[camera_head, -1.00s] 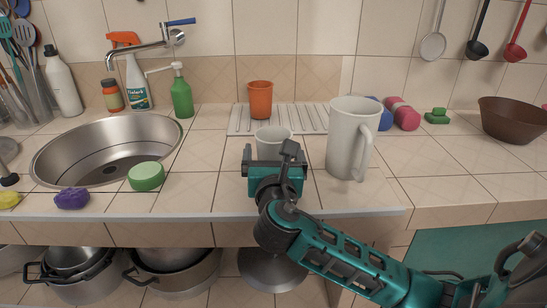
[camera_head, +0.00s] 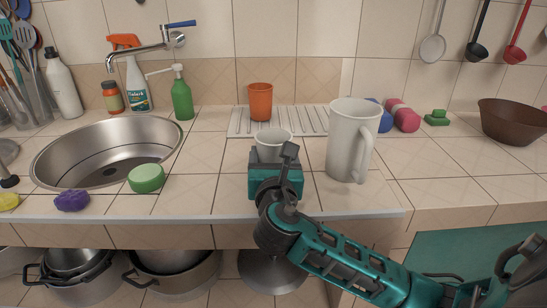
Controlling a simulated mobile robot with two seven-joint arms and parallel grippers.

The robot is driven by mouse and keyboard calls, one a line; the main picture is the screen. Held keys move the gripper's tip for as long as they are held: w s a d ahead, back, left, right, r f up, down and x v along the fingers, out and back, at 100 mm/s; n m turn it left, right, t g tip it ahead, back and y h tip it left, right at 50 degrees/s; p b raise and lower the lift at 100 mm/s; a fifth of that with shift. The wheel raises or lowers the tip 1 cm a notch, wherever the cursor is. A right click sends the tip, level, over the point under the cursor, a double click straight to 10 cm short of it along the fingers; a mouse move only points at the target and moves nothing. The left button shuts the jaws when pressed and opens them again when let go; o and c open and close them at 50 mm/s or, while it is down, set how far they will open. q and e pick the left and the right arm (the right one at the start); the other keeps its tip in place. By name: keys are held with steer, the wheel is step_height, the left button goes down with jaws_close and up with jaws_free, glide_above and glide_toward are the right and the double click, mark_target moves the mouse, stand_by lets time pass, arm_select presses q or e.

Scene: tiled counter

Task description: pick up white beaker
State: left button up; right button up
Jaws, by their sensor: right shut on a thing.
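The white beaker (camera_head: 274,143) is a small pale cup in the middle of the counter, in front of the white drying rack. My right gripper (camera_head: 275,160) reaches in from the lower right and is shut on the beaker. The gripper body hides the beaker's lower part, so I cannot tell whether its base touches the tiles. My left gripper is not in view.
A tall white pitcher (camera_head: 350,140) stands close to the right of my gripper. An orange cup (camera_head: 260,101) stands on the drying rack (camera_head: 310,121) behind. Bare tiles lie between sponge and gripper.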

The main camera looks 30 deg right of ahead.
steer(key=shift+r, duration=0.45)
arm_select(q)
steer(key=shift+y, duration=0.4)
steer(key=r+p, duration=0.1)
steer(key=p, duration=0.1)
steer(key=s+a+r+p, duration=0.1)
steer(key=p, duration=0.1)
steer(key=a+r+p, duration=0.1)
steer(key=p, duration=0.1)
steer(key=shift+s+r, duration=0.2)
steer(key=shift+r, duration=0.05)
arm_select(e)
step_height(320, 180, up, 19)
steer(key=shift+r, duration=0.1)
steer(key=o, duration=0.5)
steer(key=c, duration=0.7)
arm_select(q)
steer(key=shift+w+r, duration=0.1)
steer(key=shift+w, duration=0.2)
